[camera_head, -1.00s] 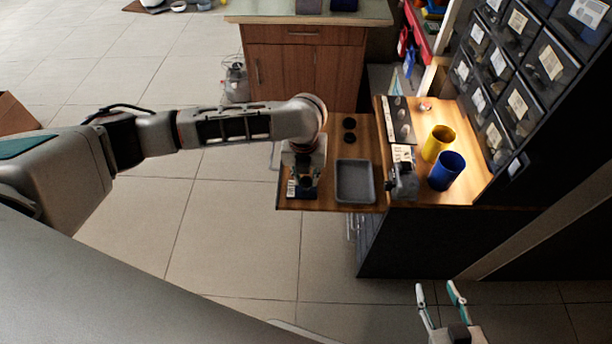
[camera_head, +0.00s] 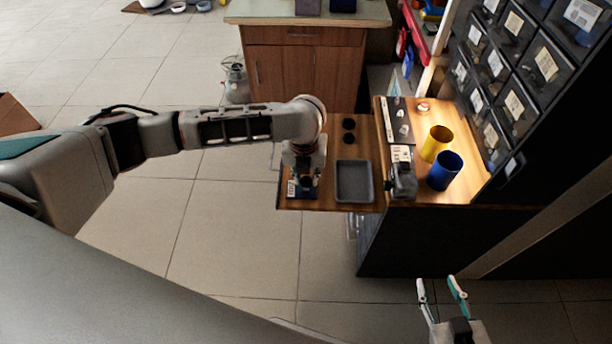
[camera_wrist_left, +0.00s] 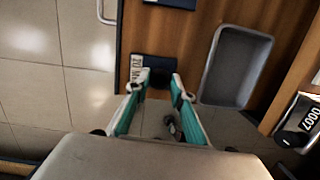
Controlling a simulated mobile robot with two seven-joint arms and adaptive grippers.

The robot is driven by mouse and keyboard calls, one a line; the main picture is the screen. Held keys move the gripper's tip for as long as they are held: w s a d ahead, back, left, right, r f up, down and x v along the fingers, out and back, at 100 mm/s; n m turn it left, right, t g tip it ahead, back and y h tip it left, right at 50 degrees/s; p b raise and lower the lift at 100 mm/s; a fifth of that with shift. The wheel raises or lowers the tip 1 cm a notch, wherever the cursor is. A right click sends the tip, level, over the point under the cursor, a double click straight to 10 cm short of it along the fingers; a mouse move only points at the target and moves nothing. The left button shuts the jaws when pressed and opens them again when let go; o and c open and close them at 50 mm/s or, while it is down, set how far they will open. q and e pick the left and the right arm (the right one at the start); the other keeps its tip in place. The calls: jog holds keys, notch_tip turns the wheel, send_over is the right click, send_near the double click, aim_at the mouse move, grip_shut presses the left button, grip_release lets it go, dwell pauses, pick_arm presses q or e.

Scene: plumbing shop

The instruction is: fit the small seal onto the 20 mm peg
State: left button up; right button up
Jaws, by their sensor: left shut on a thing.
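My left gripper (camera_head: 303,182) is low over the left end of the wooden bench, pointing down. In the left wrist view its fingertips (camera_wrist_left: 159,80) are closed on a small dark thing (camera_wrist_left: 160,76), which looks like the seal. It is directly over a dark blue plate (camera_wrist_left: 152,62) with a white label, only partly readable. The plate's edge also shows in the head view (camera_head: 292,189). The 20 mm peg cannot be made out; the fingers and seal cover that spot. My right gripper (camera_head: 439,284) is open and empty, away from the bench at the lower right.
A grey tray (camera_head: 340,195) lies just right of the left gripper. Two black round pieces (camera_head: 349,131) lie behind it. A grey device (camera_head: 404,180), a yellow cup (camera_head: 436,143) and a blue cup (camera_head: 445,171) stand further right. Another dark blue plate (camera_wrist_left: 172,3) lies nearby.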

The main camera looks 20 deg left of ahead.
jog(key=shift+r, duration=0.1)
dwell(0.3)
pick_arm(q)
jog(key=shift+r, duration=0.25)
pick_arm(e)
jog(key=shift+w+r, duration=0.15)
jog(key=shift+r, duration=0.2)
pick_arm(q)
jog(key=shift+r+p, duration=0.55)
jog(key=shift+p, duration=0.3)
pick_arm(e)
jog(key=shift+w+r, duration=0.2)
jog(key=shift+r, duration=0.3)
jog(key=shift+w+r, duration=0.15)
jog(key=shift+r, duration=0.35)
pick_arm(q)
jog(key=shift+p, duration=0.35)
pick_arm(e)
jog(key=shift+w+r+t, duration=0.2)
jog(key=shift+r+t, duration=0.1)
jog(key=shift+r, duration=0.3)
pick_arm(q)
jog(key=o, duration=0.4)
pick_arm(e)
jog(key=shift+f, duration=0.1)
